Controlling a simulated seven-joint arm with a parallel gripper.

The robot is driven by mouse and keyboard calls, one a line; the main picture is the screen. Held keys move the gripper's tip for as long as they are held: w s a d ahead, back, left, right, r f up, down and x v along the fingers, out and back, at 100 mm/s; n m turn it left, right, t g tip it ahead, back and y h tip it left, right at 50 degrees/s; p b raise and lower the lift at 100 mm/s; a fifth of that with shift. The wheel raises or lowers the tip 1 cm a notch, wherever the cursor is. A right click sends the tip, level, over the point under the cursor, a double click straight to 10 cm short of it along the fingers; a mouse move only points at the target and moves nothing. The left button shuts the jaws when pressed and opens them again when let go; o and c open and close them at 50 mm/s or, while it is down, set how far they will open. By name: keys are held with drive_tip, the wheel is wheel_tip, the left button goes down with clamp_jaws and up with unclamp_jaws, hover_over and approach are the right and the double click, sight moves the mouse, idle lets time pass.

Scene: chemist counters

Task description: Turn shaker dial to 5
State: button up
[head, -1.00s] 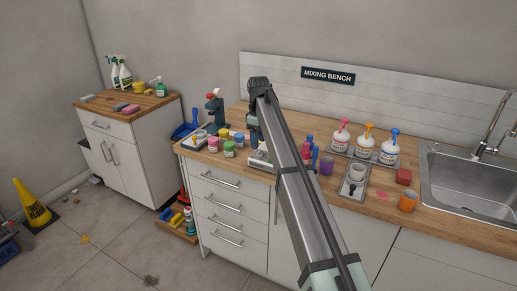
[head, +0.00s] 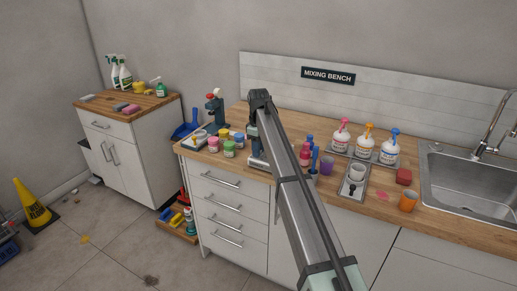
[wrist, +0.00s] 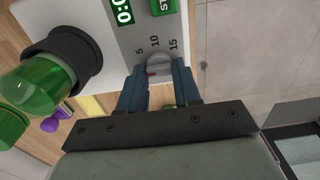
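The shaker (wrist: 120,40) fills the upper middle of the wrist view, a pale panel with a green display (wrist: 122,10), a green button (wrist: 163,6) and a scale marked 5, 10 and 15. Its small grey dial (wrist: 158,71) sits below the scale with a reddish mark; its exact setting is too small to read. My gripper (wrist: 158,80) has one blue finger on each side of the dial, with the fingers apart; contact is not clear. In the head view my gripper (head: 254,143) is over the bench beside the shaker, which my arm mostly hides.
A green bottle (wrist: 40,85) in a black ring is left of the dial in the wrist view. Paint jars (head: 229,149) stand left of my gripper; red bottles (head: 305,155) and a purple cup (head: 327,164) stand right. The sink (head: 470,185) is far right.

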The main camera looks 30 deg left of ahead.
clamp_jaws()
drive_tip(key=shift+m, duration=0.3)
drive_tip(key=m, duration=0.3)
drive_tip(key=shift+w+m, duration=0.1)
drive_tip(key=shift+m, duration=0.3)
drive_tip(key=shift+w+m, duration=0.1)
drive_tip(key=shift+m, duration=2.1)
drive_tip(key=o, duration=0.5)
unclamp_jaws()
drive_tip(key=shift+r, duration=0.1)
